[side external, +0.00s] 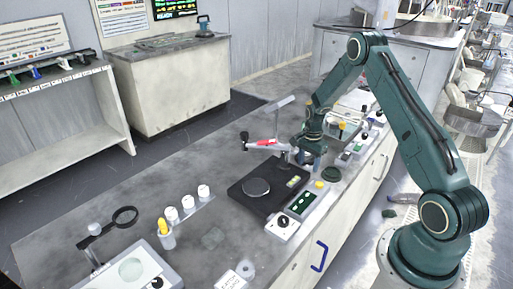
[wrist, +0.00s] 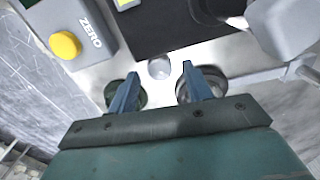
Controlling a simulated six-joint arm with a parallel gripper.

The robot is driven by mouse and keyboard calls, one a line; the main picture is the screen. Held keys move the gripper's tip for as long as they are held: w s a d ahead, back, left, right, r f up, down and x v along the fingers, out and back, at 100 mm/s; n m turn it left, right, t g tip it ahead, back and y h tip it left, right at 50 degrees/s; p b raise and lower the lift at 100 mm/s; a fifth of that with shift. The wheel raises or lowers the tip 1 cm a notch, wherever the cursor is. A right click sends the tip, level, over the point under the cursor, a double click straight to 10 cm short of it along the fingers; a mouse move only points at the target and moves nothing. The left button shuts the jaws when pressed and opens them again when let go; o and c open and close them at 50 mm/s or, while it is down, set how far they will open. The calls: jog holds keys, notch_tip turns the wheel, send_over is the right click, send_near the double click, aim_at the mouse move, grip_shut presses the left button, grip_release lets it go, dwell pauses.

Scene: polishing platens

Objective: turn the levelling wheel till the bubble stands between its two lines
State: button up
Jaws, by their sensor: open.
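My gripper (side external: 311,164) points down at the back end of the black-topped instrument (side external: 262,205). In the wrist view my gripper (wrist: 161,75) has its two blue fingers spread, with nothing held between them. A dark green round wheel (side external: 331,174) lies beside it, near the yellow button. In the wrist view this wheel (wrist: 111,93) is partly hidden behind the left finger. A second dark round part (wrist: 214,76) shows behind the right finger. A small pale round piece (wrist: 159,68), perhaps the bubble level, sits between the fingertips. I cannot make out a bubble or lines.
A yellow button (wrist: 66,45) marked ZERO is on the panel at the wrist view's upper left. A jointed stand with a red part (side external: 264,142) rises beside my gripper. White-capped vials (side external: 187,203) and a magnifier (side external: 125,216) stand farther left. Bench between is mostly clear.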

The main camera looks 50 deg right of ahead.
jog(key=shift+f, duration=0.75)
jog(key=c, duration=1)
jog(key=shift+m, duration=0.6)
jog(key=o, duration=1)
